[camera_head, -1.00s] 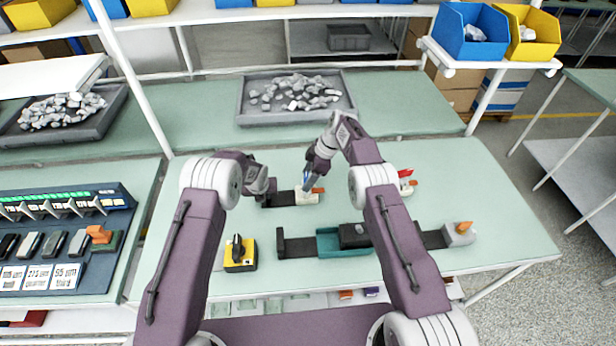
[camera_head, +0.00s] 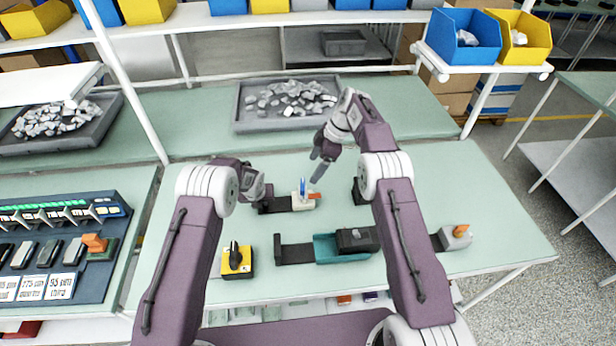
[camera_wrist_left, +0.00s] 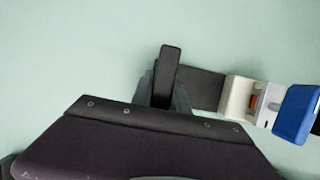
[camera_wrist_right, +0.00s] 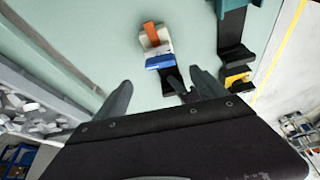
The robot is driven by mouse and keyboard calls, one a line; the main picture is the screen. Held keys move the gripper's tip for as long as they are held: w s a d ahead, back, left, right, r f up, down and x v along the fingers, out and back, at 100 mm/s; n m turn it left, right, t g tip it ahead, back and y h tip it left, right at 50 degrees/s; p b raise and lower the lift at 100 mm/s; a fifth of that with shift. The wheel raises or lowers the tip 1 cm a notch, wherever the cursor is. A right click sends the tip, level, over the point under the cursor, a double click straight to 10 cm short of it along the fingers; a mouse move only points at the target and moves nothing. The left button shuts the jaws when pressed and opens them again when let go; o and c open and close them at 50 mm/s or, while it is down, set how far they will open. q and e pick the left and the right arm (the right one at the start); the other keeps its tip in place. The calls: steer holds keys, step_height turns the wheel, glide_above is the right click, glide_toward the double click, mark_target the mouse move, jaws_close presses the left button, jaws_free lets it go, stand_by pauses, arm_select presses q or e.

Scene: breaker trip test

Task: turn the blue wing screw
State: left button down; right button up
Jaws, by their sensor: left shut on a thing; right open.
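The blue wing screw (camera_head: 303,187) stands on a small white block with an orange lever (camera_head: 315,195), at the end of a dark bar. It also shows in the left wrist view (camera_wrist_left: 297,108) and the right wrist view (camera_wrist_right: 160,61). My right gripper (camera_head: 317,176) is open and empty, above and just right of the screw, apart from it. Its spread fingers show in the right wrist view (camera_wrist_right: 160,90). My left gripper (camera_head: 266,197) is shut on the black upright post (camera_wrist_left: 168,75) at the bar's left end. Its fingertips are partly hidden.
A teal-and-black fixture (camera_head: 325,248) and a yellow block with a black knob (camera_head: 236,262) lie nearer me. A breaker panel (camera_head: 60,240) is left, a grey tray of stones (camera_head: 240,110) behind. My right forearm covers part of another fixture (camera_head: 457,237).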

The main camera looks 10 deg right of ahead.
steer(key=shift+v, duration=1.35)
steer(key=shift+m, duration=0.3)
steer(key=c, duration=0.7)
steer(key=shift+w+m, duration=0.3)
steer(key=shift+m, duration=0.4)
steer(key=c, duration=0.3)
steer(key=m+t+h, duration=0.4)
steer(key=m+h, duration=0.1)
steer(key=m, duration=1.1)
glide_toward(302, 184)
steer(key=x, duration=0.8)
steer(key=shift+w+d+f, duration=0.1)
steer(key=shift+w+f, duration=0.05)
steer(key=shift+f, duration=0.2)
